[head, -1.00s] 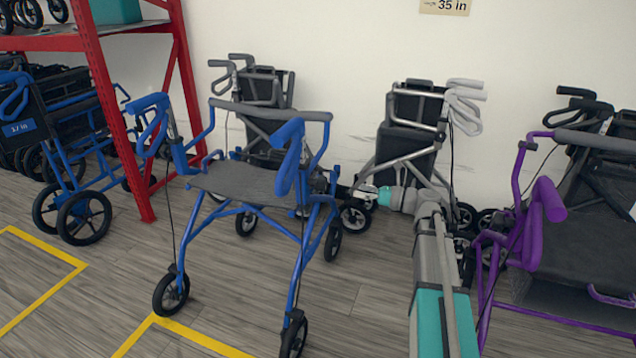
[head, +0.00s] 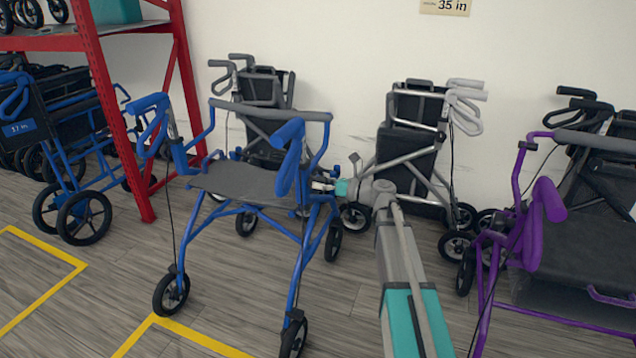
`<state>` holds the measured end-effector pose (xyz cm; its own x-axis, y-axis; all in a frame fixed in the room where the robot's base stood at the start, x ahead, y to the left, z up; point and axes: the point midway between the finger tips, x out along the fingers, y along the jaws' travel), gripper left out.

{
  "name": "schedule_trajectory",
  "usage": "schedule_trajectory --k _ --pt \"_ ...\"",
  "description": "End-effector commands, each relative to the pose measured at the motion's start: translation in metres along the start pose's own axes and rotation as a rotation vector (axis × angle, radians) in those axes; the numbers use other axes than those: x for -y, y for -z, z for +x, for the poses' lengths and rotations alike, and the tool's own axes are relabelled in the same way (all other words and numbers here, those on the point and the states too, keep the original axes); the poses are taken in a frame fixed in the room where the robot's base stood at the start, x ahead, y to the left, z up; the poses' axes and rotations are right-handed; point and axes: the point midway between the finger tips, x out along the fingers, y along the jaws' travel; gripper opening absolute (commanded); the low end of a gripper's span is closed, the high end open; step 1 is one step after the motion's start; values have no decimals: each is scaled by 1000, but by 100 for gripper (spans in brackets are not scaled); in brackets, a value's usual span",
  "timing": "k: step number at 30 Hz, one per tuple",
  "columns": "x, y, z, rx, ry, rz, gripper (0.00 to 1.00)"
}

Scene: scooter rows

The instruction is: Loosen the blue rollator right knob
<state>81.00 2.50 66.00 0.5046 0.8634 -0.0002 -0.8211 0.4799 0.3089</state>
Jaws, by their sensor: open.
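The blue rollator (head: 240,184) stands upright on the floor left of the picture's centre, with a dark seat and a grey backrest bar. Its handle (head: 288,150) on the picture's right rises above the seat. I cannot make out a knob; it is too small or hidden by the frame. My gripper (head: 320,186) reaches in from the right, just beside the rollator's right-hand frame tubes, and looks empty. Its jaws are open. The fingertips are small and partly hidden near the frame, so I cannot tell whether they touch it.
A purple rollator (head: 545,230) stands at the right. A grey rollator (head: 408,150) and a dark one (head: 266,110) stand by the wall behind. Floor in front is free, with yellow lines.

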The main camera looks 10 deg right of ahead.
Motion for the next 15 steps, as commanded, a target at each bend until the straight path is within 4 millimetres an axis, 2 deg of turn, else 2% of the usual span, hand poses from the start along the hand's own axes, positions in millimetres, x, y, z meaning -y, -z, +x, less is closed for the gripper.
schedule_trajectory --k 13,15 --pt "0 0 7 0 0 0 97" --pt "0 0 7 0 0 0 86"
